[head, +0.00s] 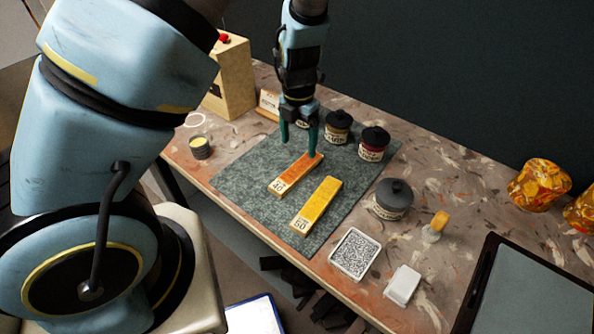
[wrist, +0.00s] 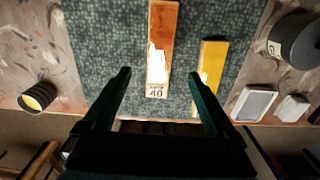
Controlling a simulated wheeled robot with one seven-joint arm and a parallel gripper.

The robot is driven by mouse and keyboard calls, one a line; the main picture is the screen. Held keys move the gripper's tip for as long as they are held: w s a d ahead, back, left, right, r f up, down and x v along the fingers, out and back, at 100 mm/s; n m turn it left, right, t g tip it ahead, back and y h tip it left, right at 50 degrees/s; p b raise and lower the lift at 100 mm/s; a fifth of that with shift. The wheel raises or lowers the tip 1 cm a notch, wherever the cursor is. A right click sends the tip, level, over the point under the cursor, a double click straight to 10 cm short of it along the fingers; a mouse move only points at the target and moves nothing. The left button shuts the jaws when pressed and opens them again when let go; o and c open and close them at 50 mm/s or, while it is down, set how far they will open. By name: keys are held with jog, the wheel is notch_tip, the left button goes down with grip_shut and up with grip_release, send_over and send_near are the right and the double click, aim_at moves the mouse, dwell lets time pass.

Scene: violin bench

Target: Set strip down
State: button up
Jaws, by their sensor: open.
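An orange strip marked 40 (head: 296,174) lies flat on the grey-green mat (head: 245,160). A yellow strip marked 50 (head: 318,205) lies beside it on the right, apart from it. My gripper (head: 299,150) is above the far end of the orange strip. In the wrist view its two fingers (wrist: 160,85) are spread apart, with the orange strip (wrist: 162,45) between and beyond them and nothing held. The yellow strip (wrist: 211,65) shows there to the right, partly behind the right finger. The gap between the fingertips and the orange strip is hard to judge.
Dark-lidded jars (head: 373,144) stand at the mat's back edge, and another jar (head: 393,199) stands at its right. A small tin (head: 200,147) is at the left. A patterned square tile (head: 355,253) and a white block (head: 402,285) lie near the bench's front edge. The mat's left part is clear.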

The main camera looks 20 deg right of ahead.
aim_at(297, 170)
notch_tip(297, 170, down, 4)
jog(key=shift+r, duration=0.25)
jog(key=shift+a+f, duration=0.2)
jog(key=shift+f, duration=2.5)
grip_shut()
